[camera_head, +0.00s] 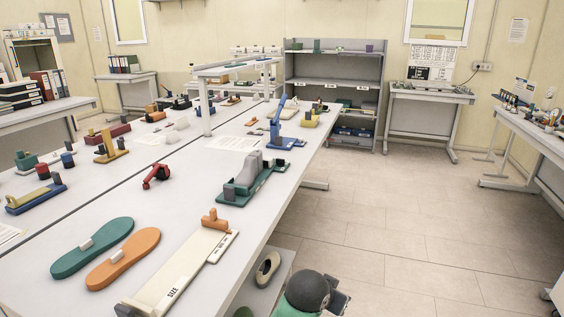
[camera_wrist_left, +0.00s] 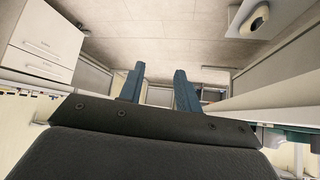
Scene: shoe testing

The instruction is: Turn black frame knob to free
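I cannot make out a black frame knob with certainty in either view. A green fixture (camera_head: 263,186) holding a grey shoe form, with small dark blocks on it, stands at the right edge of the long white table (camera_head: 190,205). My left gripper (camera_wrist_left: 158,68) shows in the left wrist view with two blue fingers apart and nothing between them. A dark rounded part with green below it, at the bottom of the head view, seems to belong to my arm.
A white size gauge (camera_head: 180,271), an orange sole (camera_head: 123,259), a teal sole (camera_head: 91,248) and a small red tool (camera_head: 156,175) lie on the near table. A shoe (camera_head: 267,268) sits on a lower shelf. The floor (camera_head: 420,230) to the right is clear.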

